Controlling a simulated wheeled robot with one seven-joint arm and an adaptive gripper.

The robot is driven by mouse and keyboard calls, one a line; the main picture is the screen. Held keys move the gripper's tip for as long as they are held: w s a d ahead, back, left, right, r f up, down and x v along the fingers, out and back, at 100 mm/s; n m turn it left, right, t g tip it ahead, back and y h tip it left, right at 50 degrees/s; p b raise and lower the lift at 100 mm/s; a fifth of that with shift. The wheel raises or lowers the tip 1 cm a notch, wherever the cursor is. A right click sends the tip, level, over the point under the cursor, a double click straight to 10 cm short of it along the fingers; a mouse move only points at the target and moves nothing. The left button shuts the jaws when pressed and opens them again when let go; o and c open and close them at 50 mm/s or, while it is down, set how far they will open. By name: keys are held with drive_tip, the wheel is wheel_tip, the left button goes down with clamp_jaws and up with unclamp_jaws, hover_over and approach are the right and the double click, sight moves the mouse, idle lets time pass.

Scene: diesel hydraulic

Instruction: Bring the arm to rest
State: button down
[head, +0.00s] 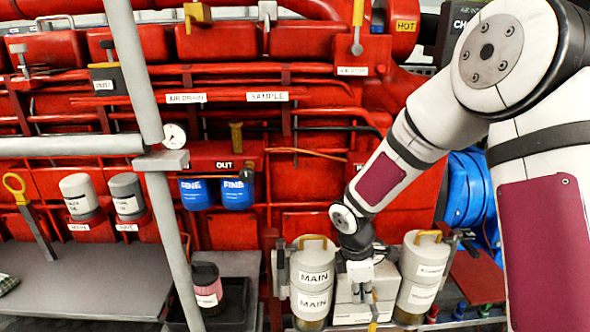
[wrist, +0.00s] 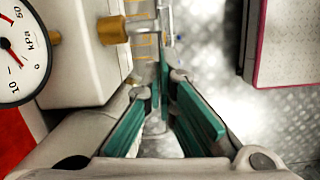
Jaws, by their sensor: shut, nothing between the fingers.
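My arm reaches down from the upper right in the head view, in white links with dark red panels. My gripper (head: 366,294) hangs at its end, pointing down between two pale canisters in front of the red engine. In the wrist view my gripper (wrist: 161,82) shows its two green-padded fingers converging at the tips, with nothing held between them. Its fingertips are small in the head view, and I cannot tell whether they touch the pale boxes behind.
A canister labelled MAIN (head: 312,278) stands left of the gripper and another canister (head: 422,275) right of it. Pale boxes (head: 346,313) are behind. A grey pipe (head: 70,146) and post cross the left. A pressure gauge (wrist: 18,52) is close by; bare tread-plate floor (wrist: 225,115) shows right.

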drive_tip(key=s+d+r+m+h, duration=0.1)
drive_tip(key=s+d+r+m, duration=0.1)
drive_tip(key=s+r+m, duration=0.5)
drive_tip(key=s+d+r+m, duration=0.1)
drive_tip(key=s+d+r, duration=0.3)
drive_tip(key=r, duration=0.6)
drive_tip(key=s+a+r+m+t+y, duration=0.1)
drive_tip(key=s+a+r+m+y, duration=0.3)
drive_tip(key=s, duration=0.7)
drive_tip(key=s+r+m+h, duration=0.15)
drive_tip(key=s+m, duration=0.35)
drive_tip(key=s, duration=0.5)
wheel_tip(320, 180, up, 20)
drive_tip(key=t+p, duration=0.3)
drive_tip(key=p, duration=1.4)
drive_tip(key=shift+f+y, duration=0.15)
drive_tip(key=shift+y, duration=0.2)
drive_tip(key=shift+w+f, duration=0.1)
